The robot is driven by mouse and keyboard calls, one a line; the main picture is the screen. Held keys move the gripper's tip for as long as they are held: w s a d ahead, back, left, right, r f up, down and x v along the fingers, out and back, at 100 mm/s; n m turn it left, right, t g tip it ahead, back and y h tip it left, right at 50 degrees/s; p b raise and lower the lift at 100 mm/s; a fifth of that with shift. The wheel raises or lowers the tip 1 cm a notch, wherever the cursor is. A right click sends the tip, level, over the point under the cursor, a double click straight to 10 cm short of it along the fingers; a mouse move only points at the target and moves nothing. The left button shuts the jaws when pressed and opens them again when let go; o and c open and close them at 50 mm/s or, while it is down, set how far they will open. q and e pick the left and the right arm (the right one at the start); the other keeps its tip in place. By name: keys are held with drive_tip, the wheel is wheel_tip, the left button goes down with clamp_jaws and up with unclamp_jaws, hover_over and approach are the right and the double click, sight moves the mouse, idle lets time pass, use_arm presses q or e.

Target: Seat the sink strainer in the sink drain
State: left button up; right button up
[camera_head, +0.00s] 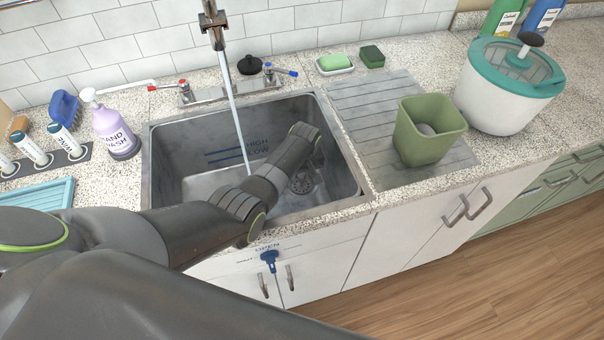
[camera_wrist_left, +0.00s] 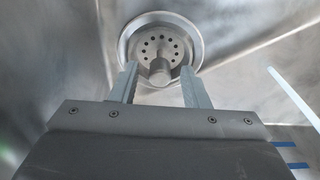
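The metal sink strainer (camera_wrist_left: 160,44), a round disc with a ring of holes and a central knob (camera_wrist_left: 158,72), lies within the round rim of the sink drain (camera_wrist_left: 126,50) in the left wrist view. I cannot tell whether it sits fully down. In the head view the drain area (camera_head: 301,184) shows at the right part of the sink floor, beside my left arm. My left gripper (camera_wrist_left: 159,70) is open, its two fingers apart on either side of the knob, with gaps visible. The fingers are hidden in the head view. My right gripper is not in view.
The sink (camera_head: 362,182) has steep metal walls around my arm. Water (camera_head: 235,110) runs from the faucet (camera_head: 213,25). A black stopper (camera_head: 250,65) lies behind the sink. A green bin (camera_head: 424,140) and white-teal spinner (camera_head: 505,90) stand right; a soap bottle (camera_head: 113,130) stands left.

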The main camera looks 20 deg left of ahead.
sight(301, 189)
use_arm(q)
drive_tip(key=shift+f+b, duration=0.35)
drive_tip(key=shift+b, duration=0.1)
wheel_tip(301, 189, up, 18)
drive_tip(key=s+p, duration=0.1)
drive_tip(key=s, duration=0.1)
drive_tip(key=shift+d+f, duration=0.15)
drive_tip(key=shift+d, duration=0.1)
idle(0.5)
